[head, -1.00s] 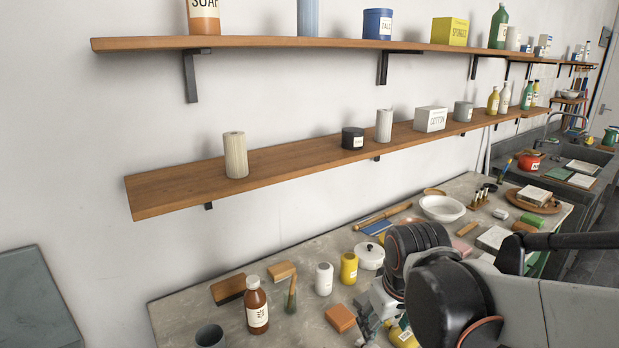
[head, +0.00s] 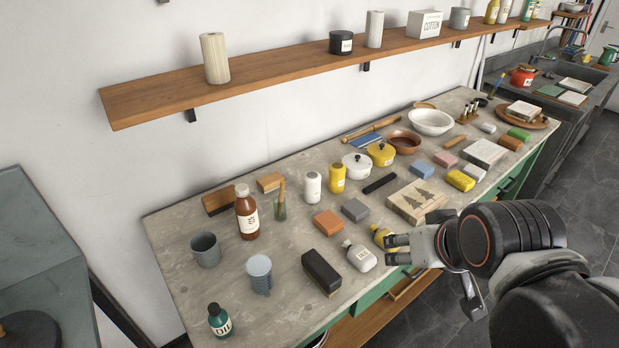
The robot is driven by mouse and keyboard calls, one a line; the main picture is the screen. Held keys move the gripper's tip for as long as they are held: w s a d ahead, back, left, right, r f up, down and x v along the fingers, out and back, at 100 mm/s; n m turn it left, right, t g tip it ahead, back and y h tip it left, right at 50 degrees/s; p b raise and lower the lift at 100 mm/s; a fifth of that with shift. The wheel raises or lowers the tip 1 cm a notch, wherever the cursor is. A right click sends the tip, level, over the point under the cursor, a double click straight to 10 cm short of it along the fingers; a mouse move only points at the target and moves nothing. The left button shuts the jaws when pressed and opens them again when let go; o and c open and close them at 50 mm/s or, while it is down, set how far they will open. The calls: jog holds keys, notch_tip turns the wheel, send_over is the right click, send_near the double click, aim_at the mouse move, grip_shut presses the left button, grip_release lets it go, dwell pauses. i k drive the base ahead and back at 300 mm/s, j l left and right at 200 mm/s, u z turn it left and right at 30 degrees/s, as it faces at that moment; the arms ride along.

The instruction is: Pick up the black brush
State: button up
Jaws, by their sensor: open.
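A black block-shaped item (head: 321,272), which looks like the black brush, lies on the worktop near its front edge in the head view. A thinner black bar (head: 380,183) lies farther back; I cannot tell what it is. My gripper (head: 389,250) is open and empty at the worktop's front edge, to the right of the block and apart from it. A grey-white bottle (head: 360,257) stands between them. A yellow bottle (head: 382,236) is close beside my fingertips and partly hidden by them.
The grey worktop (head: 185,270) also holds a ribbed blue-grey cup (head: 259,274), a green oil bottle (head: 219,320), an orange block (head: 328,223) and a brown bottle (head: 247,212). A wooden shelf (head: 280,70) runs along the wall above. An open drawer (head: 408,286) is below my gripper.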

aim_at(322, 273)
jog(key=l+u, duration=0.6)
jog(key=u, duration=0.15)
jog(key=k+l+u, duration=0.15)
jog(key=l+u, duration=0.25)
jog(key=j, duration=0.1)
